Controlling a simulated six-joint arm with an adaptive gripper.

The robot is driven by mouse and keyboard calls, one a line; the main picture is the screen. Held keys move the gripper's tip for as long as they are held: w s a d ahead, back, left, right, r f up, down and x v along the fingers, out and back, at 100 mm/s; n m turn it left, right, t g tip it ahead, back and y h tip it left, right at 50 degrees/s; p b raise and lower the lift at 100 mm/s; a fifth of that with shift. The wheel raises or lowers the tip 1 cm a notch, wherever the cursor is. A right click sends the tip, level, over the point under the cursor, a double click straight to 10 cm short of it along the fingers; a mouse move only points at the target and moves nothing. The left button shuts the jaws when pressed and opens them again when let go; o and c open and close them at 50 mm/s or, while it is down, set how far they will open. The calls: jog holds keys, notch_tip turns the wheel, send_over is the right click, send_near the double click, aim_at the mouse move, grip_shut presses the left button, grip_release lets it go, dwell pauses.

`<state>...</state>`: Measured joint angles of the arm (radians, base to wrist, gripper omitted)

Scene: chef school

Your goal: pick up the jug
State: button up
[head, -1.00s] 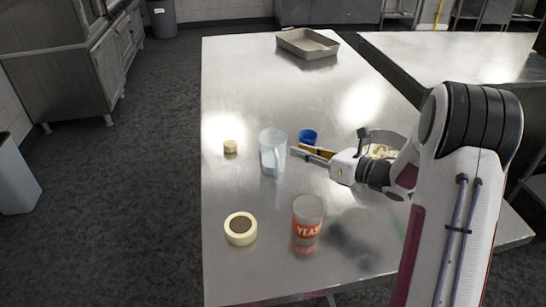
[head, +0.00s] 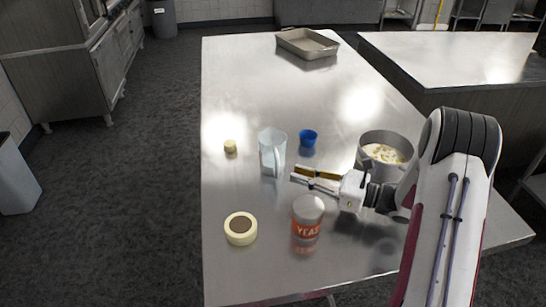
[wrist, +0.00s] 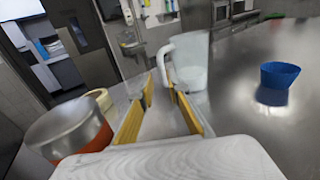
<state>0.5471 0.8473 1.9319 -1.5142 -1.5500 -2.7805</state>
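The jug (head: 272,152) is clear and pale, with a handle, and stands upright on the steel table (head: 240,80). In the wrist view the jug (wrist: 188,62) is ahead of the fingers, its handle on the left side. My gripper (head: 292,174) is just right of the jug in the head view, pointing left towards it. In the wrist view its two yellow-lined fingers are apart with nothing between them. I cannot tell whether a fingertip touches the jug.
A yeast can (head: 307,218) stands in front of my gripper, and a tape-like roll (head: 240,229) lies front left. A blue cup (head: 308,138), a small tan piece (head: 230,147) and a pot of food (head: 384,154) are around the jug. A baking tray (head: 307,43) lies far back.

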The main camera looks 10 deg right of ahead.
aim_at(277, 177)
jog(key=shift+x, duration=1.2)
jog(key=shift+x, duration=2.6)
jog(key=shift+f, duration=0.2)
jog(key=shift+c, duration=0.4)
grip_shut()
